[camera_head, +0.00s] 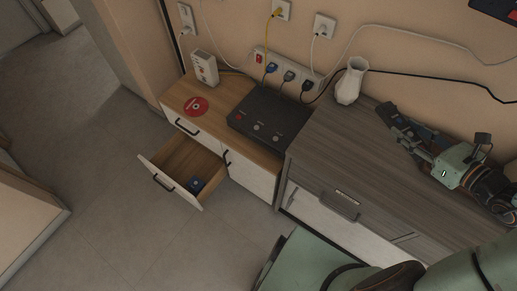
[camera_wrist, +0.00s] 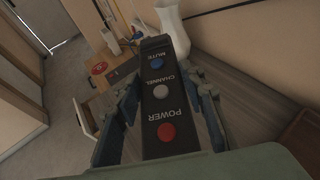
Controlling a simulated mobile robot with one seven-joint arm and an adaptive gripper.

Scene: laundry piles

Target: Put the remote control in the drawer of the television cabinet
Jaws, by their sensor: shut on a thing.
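The remote control (camera_wrist: 164,110) is a long black bar with blue MUTE, white CHANNEL and red POWER buttons. My gripper (camera_wrist: 163,82) is shut on it, with one blue-grey finger along each side. In the head view my gripper (camera_head: 406,126) is at the right, over the grey wood top, and the dark remote is hard to tell from the fingers. The open drawer (camera_head: 165,181) is at the left, pulled out from the low light-wood television cabinet (camera_head: 221,93). A small dark blue item (camera_head: 195,183) lies inside it.
On the cabinet are a black box with buttons (camera_head: 270,122), a red disc (camera_head: 195,106) and a white box (camera_head: 204,68). A white vase (camera_head: 351,82) stands on the grey wood unit (camera_head: 335,140). A power strip and cables run along the wall. The floor before the drawer is clear.

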